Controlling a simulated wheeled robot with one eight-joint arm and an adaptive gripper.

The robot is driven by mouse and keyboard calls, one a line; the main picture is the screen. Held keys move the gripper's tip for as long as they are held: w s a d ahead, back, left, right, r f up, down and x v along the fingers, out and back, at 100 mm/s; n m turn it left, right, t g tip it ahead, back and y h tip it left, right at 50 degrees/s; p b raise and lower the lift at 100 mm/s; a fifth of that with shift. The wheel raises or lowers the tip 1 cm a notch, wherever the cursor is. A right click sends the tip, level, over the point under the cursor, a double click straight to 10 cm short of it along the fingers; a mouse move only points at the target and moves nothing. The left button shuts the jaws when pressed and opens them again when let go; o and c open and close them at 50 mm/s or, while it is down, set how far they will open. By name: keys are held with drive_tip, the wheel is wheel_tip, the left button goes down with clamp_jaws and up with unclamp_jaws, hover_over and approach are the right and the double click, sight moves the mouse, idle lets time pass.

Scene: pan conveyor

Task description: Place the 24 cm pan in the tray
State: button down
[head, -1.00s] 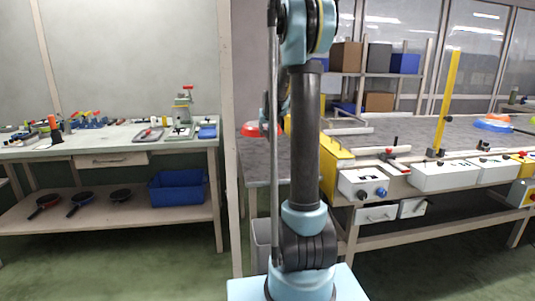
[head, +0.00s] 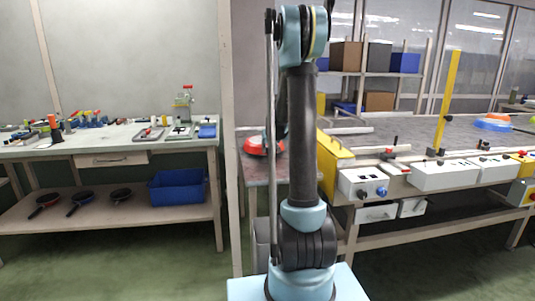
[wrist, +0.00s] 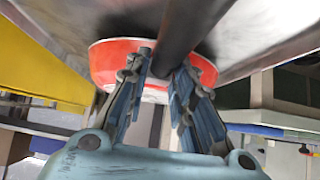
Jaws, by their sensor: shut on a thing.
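A red pan (head: 255,146) with a dark handle shows beside my arm in the head view, over the grey tabletop; I cannot read its size. In the wrist view the red pan (wrist: 103,62) lies just beyond my fingertips, and its dark handle (wrist: 182,30) runs between the fingers. My gripper (wrist: 167,68) is shut on that handle. In the head view my arm hides most of the gripper. Whether the pan touches the grey surface, I cannot tell. A blue bin (head: 178,188) stands on the lower shelf at left; I cannot tell if it is the tray.
Several dark pans, one of them a small pan (head: 121,195), lie on the lower shelf beside the bin. The left workbench (head: 110,143) carries tools. A yellow panel (head: 333,160) and a white control box (head: 364,186) flank the conveyor at right.

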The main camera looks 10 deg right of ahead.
drive_tip(key=shift+f, duration=1.05)
drive_tip(key=c, duration=1.4)
unclamp_jaws()
drive_tip(key=shift+o, duration=0.2)
